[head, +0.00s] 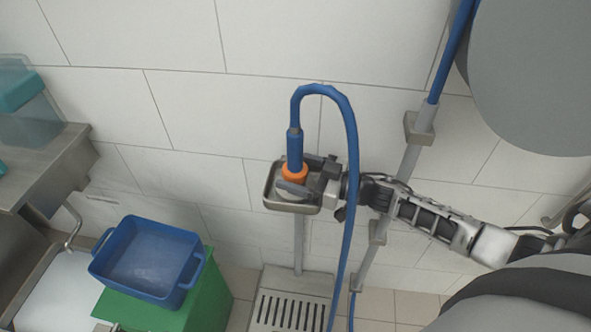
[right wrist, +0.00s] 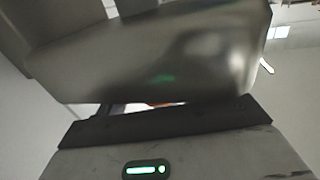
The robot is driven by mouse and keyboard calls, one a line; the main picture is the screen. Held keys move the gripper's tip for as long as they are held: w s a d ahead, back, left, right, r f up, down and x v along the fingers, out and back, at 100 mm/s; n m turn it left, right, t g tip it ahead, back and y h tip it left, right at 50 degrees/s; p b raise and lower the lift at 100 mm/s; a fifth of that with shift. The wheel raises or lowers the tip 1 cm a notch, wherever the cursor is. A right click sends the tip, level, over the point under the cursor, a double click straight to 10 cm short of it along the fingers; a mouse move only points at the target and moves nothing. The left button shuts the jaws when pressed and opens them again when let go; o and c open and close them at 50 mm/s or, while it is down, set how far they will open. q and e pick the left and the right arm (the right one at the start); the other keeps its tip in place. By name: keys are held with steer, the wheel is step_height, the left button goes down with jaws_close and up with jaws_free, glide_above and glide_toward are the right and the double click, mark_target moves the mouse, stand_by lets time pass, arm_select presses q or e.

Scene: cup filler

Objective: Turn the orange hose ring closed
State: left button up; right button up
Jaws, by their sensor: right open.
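The orange hose ring (head: 294,173) sits at the lower end of the blue hose (head: 294,143), over a small metal tray (head: 291,207). My right gripper (head: 304,174) reaches in from the right, at the ring. Its dark fingers are open and lie on either side of the ring; I cannot tell whether they touch it. In the right wrist view a metal surface fills most of the picture, and only a small sliver of orange (right wrist: 140,107) shows above my gripper's dark edge. My left gripper is not in view.
The hose loops up and hangs down in front of my right wrist. A metal pipe (head: 409,165) runs behind my right arm. A blue bin (head: 150,262) sits on a green box (head: 213,292) at the lower left. A slotted metal drain (head: 290,311) lies below the tray.

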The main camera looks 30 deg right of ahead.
steer(key=shift+w+a, duration=0.1)
steer(key=c, duration=1)
steer(key=shift+r+p, duration=0.1)
steer(key=shift+p, duration=0.4)
steer(key=m+t+h+p, duration=0.2)
steer(key=shift+r+h, duration=0.1)
steer(key=shift+h, duration=0.3)
steer(key=m+t+h+p, duration=0.1)
steer(key=m+h, duration=0.1)
steer(key=h, duration=0.1)
steer(key=shift+m+t+h+p, duration=0.35)
steer(key=shift+m+t+h, duration=0.05)
steer(key=shift+m+h, duration=0.4)
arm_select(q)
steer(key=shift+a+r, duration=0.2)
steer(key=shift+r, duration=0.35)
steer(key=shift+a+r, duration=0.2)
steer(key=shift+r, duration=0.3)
arm_select(e)
steer(key=shift+f+m+h, duration=0.2)
steer(key=shift+m+h, duration=0.3)
steer(key=shift+h, duration=0.6)
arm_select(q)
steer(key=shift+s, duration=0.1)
